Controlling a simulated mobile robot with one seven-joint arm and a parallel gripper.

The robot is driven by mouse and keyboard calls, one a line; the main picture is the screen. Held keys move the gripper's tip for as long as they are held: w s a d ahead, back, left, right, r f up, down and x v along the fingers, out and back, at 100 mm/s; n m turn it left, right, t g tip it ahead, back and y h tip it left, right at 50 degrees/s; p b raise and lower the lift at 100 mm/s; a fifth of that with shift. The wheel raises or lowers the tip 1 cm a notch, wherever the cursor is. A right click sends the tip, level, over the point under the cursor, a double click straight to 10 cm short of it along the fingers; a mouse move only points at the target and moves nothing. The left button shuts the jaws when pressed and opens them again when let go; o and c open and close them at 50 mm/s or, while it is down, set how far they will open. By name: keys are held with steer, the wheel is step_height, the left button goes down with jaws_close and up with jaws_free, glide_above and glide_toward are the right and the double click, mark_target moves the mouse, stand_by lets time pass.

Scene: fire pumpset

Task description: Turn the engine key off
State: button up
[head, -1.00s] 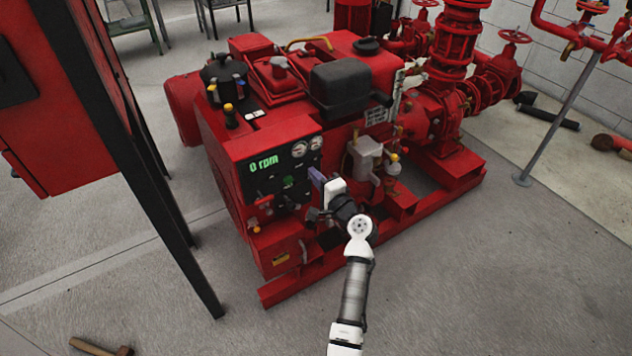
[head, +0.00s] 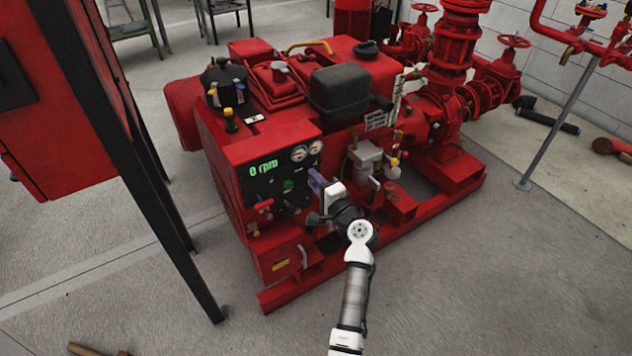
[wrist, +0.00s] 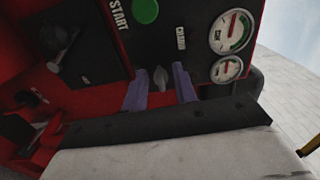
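The red engine unit (head: 250,143) has a black control panel with a green "0 rpm" display (head: 260,171). In the wrist view a small grey key (wrist: 160,77) stands at the panel's lower edge, below the green START button (wrist: 145,10). My gripper (wrist: 159,72) has its two purple fingers apart, one on each side of the key, with gaps visible between them and it. In the head view my gripper (head: 317,183) is at the panel's right side and hides the key.
Two round gauges (wrist: 232,32) are right of the fingers in the wrist view. A red lever (head: 264,204) sticks out at the panel's lower left. A red cabinet on black legs (head: 150,190) stands at the left. Floor in front is mostly clear.

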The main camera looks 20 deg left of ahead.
steer(key=v, duration=1.3)
steer(key=shift+s+d, duration=0.25)
steer(key=shift+d, duration=0.05)
